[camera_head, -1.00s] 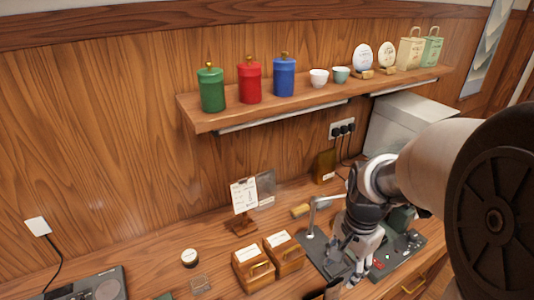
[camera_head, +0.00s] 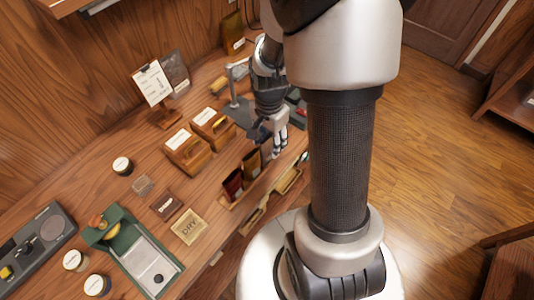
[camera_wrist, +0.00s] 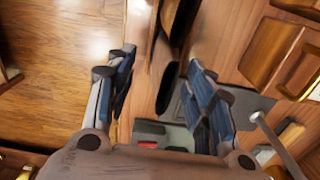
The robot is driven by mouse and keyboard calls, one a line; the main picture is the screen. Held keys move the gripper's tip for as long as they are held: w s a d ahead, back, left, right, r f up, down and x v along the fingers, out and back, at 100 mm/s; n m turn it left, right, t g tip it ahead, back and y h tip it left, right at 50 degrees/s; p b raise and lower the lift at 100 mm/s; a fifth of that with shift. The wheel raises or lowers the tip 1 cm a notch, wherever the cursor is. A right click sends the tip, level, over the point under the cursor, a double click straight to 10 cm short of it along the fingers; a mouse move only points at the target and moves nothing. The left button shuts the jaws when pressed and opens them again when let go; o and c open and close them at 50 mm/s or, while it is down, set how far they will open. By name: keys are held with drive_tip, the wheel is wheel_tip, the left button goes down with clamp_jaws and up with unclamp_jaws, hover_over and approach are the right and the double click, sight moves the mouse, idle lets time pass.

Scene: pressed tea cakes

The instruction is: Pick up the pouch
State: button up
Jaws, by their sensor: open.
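A dark red pouch (camera_head: 233,183) and a brown pouch (camera_head: 251,163) stand upright side by side in a low wooden holder near the counter's front edge. My gripper (camera_head: 272,146) is just beyond the brown pouch, fingers pointing down. In the wrist view, my gripper (camera_wrist: 160,75) is open, its two blue-padded fingers well apart. A brown upright shape, likely a pouch (camera_wrist: 169,16), shows nearly edge-on ahead between the fingers. I cannot tell whether it lies fully inside the gap. Another olive-brown pouch (camera_head: 232,32) stands at the back wall.
Two wooden boxes with handles (camera_head: 187,150) (camera_head: 212,127) stand left of my gripper. A dark mat with a metal stand (camera_head: 238,100) lies behind it. A green tray (camera_head: 133,250) and small jars are at lower left. Open floor lies right of the counter.

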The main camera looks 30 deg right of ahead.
sight(267, 150)
drive_tip(key=f, duration=0.2)
drive_tip(key=f+b, duration=0.2)
drive_tip(key=f, duration=0.1)
drive_tip(key=shift+w+a+f, duration=0.15)
drive_tip(key=shift+w+f, duration=0.1)
drive_tip(key=shift+f, duration=0.05)
drive_tip(key=shift+r, duration=0.1)
drive_tip(key=c, duration=0.8)
